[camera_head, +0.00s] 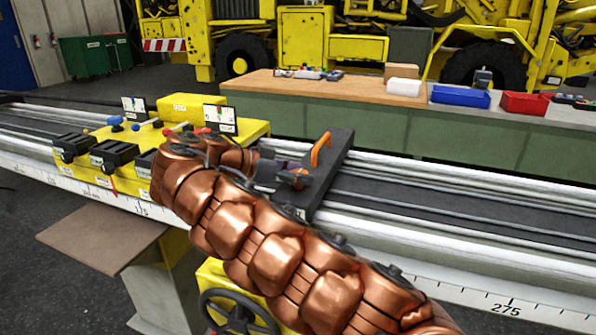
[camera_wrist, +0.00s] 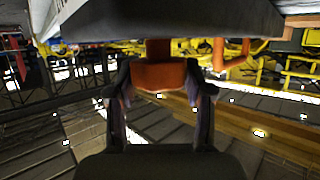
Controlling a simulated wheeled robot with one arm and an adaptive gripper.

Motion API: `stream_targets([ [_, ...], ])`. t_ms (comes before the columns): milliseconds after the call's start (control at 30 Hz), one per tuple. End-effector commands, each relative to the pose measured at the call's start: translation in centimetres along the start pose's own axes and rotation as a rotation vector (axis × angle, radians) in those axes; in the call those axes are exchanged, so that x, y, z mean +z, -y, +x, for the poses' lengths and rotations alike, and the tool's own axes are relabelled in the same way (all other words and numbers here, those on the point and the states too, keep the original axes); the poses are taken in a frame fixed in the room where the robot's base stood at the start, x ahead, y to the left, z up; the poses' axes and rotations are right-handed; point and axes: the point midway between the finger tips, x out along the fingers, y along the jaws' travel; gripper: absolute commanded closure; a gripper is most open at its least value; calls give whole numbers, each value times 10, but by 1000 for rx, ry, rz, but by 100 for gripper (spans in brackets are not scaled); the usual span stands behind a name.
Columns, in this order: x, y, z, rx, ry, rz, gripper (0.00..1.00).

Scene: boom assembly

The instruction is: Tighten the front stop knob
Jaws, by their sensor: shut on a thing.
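In the wrist view, an orange-red knob (camera_wrist: 158,77) on a short stem sits under a dark block. My gripper (camera_wrist: 162,92) has one finger on each side of it and is shut on it. In the head view, my gripper (camera_head: 288,176) is at the dark stop block (camera_head: 338,160) on the rail, near its front side. An orange handle (camera_head: 320,149) stands on top of the block and also shows in the wrist view (camera_wrist: 232,55).
Left of the block is a yellow carriage (camera_head: 253,131) with black clamps (camera_head: 113,156) and small signs. The long rail (camera_head: 450,205) runs on clear to the right. A handwheel (camera_head: 240,312) is below my arm. Behind is a workbench (camera_head: 400,127) with blue (camera_head: 460,97) and red (camera_head: 525,103) bins.

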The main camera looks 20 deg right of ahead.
Motion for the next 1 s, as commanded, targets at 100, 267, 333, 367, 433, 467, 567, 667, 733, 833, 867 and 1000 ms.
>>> stream_targets([
  [100, 2, 0, 0, 2, 2, -1, 83],
  [267, 2, 0, 0, 3, 2, -1, 83],
  [333, 2, 0, 0, 3, 2, -1, 83],
  [367, 2, 0, 0, 3, 2, -1, 83],
  [433, 2, 0, 0, 3, 2, -1, 83],
  [467, 2, 0, 0, 3, 2, -1, 45],
  [567, 1, 0, 0, 3, 2, -1, 35],
  [667, 1, 0, 0, 3, 1, 0, 24],
  [733, 1, 0, 0, 3, 1, 0, 23],
  [833, 1, 0, 0, 3, 1, 0, 23],
  [867, 0, 0, 0, 3, 1, 0, 23],
  [1000, 0, 0, 0, 3, 1, 0, 23],
])
